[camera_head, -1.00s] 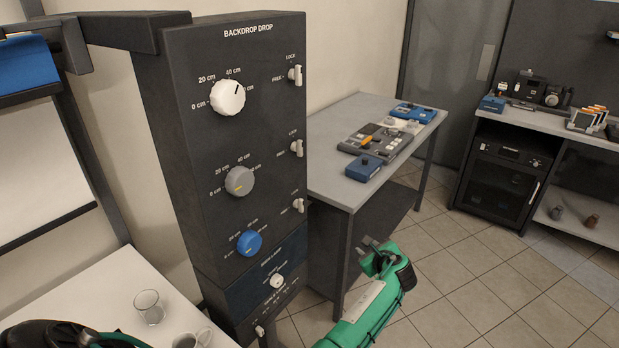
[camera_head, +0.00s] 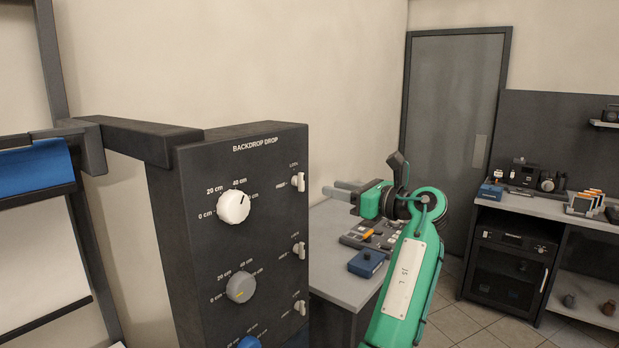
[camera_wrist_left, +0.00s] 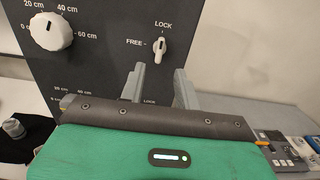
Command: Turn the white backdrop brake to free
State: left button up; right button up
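The white backdrop brake (camera_head: 298,182) is a small white lever at the upper right of the dark control panel (camera_head: 180,250), beside the white dial. It also shows in the left wrist view (camera_wrist_left: 160,46), upright, with its tip toward LOCK; the FREE mark is on its left. My left gripper (camera_head: 330,188) is to the right of the panel, its fingers pointing left toward the brake. In the left wrist view the two grey fingers (camera_wrist_left: 158,76) are apart with nothing between them, just below the brake. My right gripper is not in view.
The white dial (camera_head: 233,207) and the grey dial (camera_head: 241,287) are on the panel. Two more small levers (camera_head: 299,250) sit below the brake. A table (camera_head: 335,285) with control boxes stands behind my arm. A shelf unit (camera_head: 515,255) is at the right.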

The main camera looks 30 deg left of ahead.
aim_at(304, 181)
pick_arm(q)
jog(key=a, duration=0.2)
jog(key=a+p, duration=0.1)
jog(key=a, duration=0.2)
jog(key=a+p, duration=0.1)
jog(key=a, duration=0.1)
jog(key=shift+w+a, duration=0.3)
jog(key=shift+a+p, duration=0.35)
jog(key=shift+a, duration=0.15)
grip_shut()
